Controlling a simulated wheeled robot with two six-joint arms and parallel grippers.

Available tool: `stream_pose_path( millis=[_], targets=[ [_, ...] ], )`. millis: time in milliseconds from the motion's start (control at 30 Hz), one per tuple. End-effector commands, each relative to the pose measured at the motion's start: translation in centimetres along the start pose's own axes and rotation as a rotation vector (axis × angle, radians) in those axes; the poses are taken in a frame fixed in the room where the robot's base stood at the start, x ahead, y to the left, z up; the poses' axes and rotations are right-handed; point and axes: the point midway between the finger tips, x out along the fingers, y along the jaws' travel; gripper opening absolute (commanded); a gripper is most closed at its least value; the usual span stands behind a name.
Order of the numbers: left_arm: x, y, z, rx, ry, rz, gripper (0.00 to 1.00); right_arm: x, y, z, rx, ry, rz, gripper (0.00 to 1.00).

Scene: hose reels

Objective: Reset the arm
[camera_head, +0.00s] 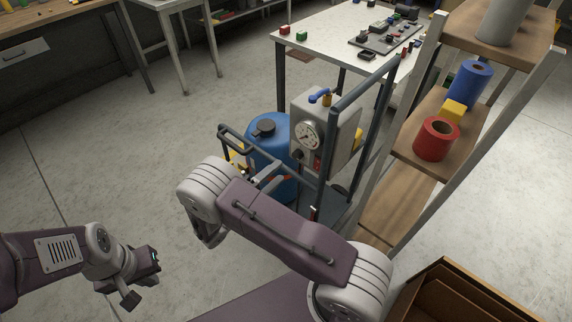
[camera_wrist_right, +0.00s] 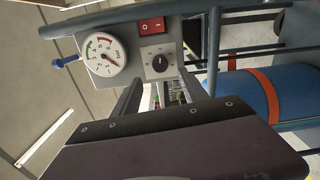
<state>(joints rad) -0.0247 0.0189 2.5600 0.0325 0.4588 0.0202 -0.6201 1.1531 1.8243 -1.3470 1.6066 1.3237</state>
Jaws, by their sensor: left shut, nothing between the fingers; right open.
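My right arm reaches across the middle of the head view, bent at its elbow. My right gripper (camera_head: 264,181) is partly hidden behind that arm, in front of a wheeled cart. In the right wrist view my right gripper (camera_wrist_right: 160,92) is open, its two dark fingers apart with nothing held between them. It points at the cart's grey control box (camera_wrist_right: 185,70). My left gripper (camera_head: 143,278) is low at the left in the head view, shut and empty, over bare floor.
The cart carries a blue tank (camera_head: 270,150) and a gauge (camera_head: 308,134); a red switch (camera_wrist_right: 151,25) shows beside the knob (camera_wrist_right: 159,63). A shelf (camera_head: 405,205) with rolls stands right. A cardboard box (camera_head: 450,275) is lower right. A white table (camera_head: 325,35) stands behind. Left floor is clear.

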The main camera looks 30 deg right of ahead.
Motion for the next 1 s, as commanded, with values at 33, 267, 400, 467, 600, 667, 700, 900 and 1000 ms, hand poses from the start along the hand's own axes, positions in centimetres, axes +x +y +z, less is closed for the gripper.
stream_pose_path(
  millis=[33, 267, 400, 467, 600, 667, 700, 900, 1000],
  targets=[
    [0.0, 0.0, 0.0, 0.000, 0.000, 0.000, 0.00, -0.5, 0.0, 0.0, -0.001, 0.001, 0.000, 0.52],
    [0.0, 0.0, 0.0, 0.000, 0.000, 0.000, 0.00, -1.1, 0.0, 0.1, -0.002, -0.002, 0.000, 0.52],
    [0.0, 0.0, 0.0, 0.000, 0.000, 0.000, 0.00, -1.1, 0.0, 0.1, -0.002, -0.001, 0.000, 0.52],
    [0.0, 0.0, 0.0, 0.000, 0.000, 0.000, 0.00, -1.1, 0.0, 0.1, -0.002, -0.001, 0.000, 0.52],
    [0.0, 0.0, 0.0, 0.000, 0.000, 0.000, 0.00, -1.0, 0.0, 0.1, -0.004, -0.006, -0.004, 0.52],
    [-0.1, 0.0, 0.0, 0.000, 0.000, 0.000, 0.00, -0.5, 0.0, 1.0, -0.020, -0.042, -0.042, 0.52],
    [-0.1, 0.0, 0.0, 0.000, 0.000, 0.000, 0.00, 0.1, -0.1, 2.2, -0.045, -0.094, -0.098, 0.52],
    [0.0, 0.0, 0.0, 0.000, 0.000, 0.000, 0.00, -0.8, -2.5, 13.4, -0.152, -0.428, -0.770, 0.52],
    [0.0, 0.0, 0.0, 0.000, 0.000, 0.000, 0.00, -4.0, -3.4, 15.8, -0.073, -0.452, -1.093, 0.52]
  ],
)
